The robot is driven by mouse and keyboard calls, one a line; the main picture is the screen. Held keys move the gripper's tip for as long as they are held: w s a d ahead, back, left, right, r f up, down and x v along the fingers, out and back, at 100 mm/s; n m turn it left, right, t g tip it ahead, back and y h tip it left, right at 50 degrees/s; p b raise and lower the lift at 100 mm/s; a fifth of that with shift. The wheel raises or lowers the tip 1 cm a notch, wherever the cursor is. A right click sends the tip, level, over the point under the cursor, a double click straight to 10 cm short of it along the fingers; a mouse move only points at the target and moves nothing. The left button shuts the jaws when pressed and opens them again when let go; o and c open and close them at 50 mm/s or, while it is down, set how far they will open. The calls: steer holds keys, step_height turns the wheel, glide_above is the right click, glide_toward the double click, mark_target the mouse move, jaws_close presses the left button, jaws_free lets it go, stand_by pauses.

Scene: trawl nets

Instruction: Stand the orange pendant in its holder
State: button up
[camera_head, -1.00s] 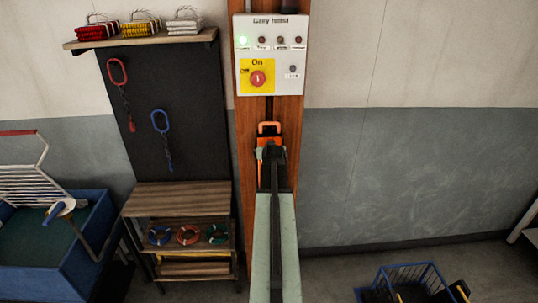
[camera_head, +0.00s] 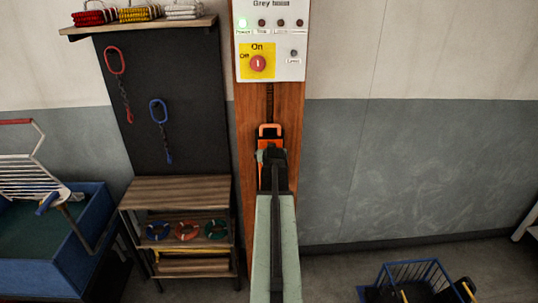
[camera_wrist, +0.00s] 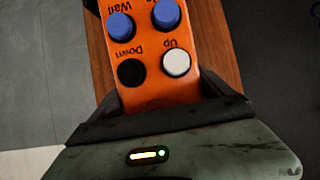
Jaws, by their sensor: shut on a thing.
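The orange pendant (camera_wrist: 158,90) fills the upper middle of the wrist view, with blue, black and white buttons labelled Wait, Up and Down. In the head view its orange top with a loop (camera_head: 270,131) shows in front of the wooden post (camera_head: 307,200). My gripper (camera_head: 271,158) is shut on the pendant; in the wrist view its dark jaws (camera_wrist: 160,112) cross the pendant's near end. My arm and gripper hide the pendant's lower part in the head view. I cannot make out the holder, nor tell whether the pendant touches it.
A dark board (camera_head: 185,100) with red and blue slings and a wooden shelf (camera_head: 175,190) stand left. A blue bin (camera_head: 40,270) is far left; a blue basket (camera_head: 415,270) is lower right.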

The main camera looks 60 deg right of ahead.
steer(key=o, duration=1.8)
steer(key=shift+s+d, duration=0.1)
steer(key=shift+r, duration=0.1)
steer(key=p+v, duration=0.4)
steer(key=v, duration=0.4)
